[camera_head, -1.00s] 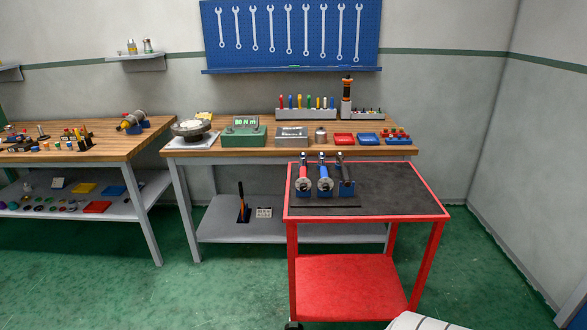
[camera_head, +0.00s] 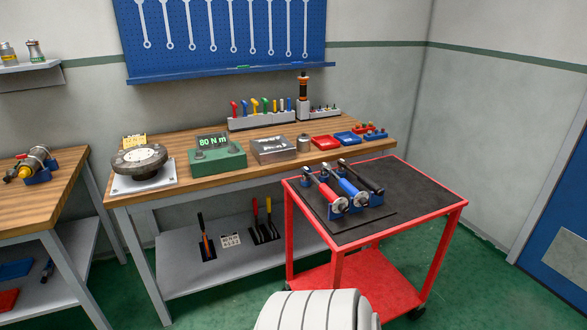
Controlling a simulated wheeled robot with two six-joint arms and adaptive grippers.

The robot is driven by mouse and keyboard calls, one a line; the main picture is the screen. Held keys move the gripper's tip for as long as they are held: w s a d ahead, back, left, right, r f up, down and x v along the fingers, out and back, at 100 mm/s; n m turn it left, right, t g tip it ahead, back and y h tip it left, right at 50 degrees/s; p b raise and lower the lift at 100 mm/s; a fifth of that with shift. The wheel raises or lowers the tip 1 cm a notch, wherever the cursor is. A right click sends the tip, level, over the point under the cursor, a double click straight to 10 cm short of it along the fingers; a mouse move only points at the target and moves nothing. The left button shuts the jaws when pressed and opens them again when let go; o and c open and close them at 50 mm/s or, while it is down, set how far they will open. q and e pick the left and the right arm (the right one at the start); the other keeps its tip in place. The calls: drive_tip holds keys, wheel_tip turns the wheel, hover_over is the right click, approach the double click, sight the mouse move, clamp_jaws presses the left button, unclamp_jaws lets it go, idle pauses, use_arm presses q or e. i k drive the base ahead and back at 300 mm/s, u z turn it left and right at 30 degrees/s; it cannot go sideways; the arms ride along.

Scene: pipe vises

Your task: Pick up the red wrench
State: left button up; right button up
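A red-handled wrench (camera_head: 325,190) lies in a blue cradle on the black top of the red cart (camera_head: 462,202). Beside it on the right lie a blue-handled wrench (camera_head: 350,186) and a black-handled one (camera_head: 365,178), in similar cradles. The three lie side by side with round metal ends toward the front. A white ribbed part of my own body shows at the bottom centre. Neither of my grippers is in view.
A wooden workbench (camera_head: 190,188) behind the cart holds a green box reading 80 N m (camera_head: 217,155), a flange on a plate (camera_head: 140,160), a grey box (camera_head: 273,149) and a tool rack (camera_head: 262,121). The cart top's right side is clear. A blue door (camera_head: 562,240) is at far right.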

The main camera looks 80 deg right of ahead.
sight(307, 172)
drive_tip(key=z, duration=0.35)
drive_tip(key=i, duration=1.15)
drive_tip(key=z, duration=1.6)
drive_tip(key=i, duration=0.8)
drive_tip(key=z, duration=0.95)
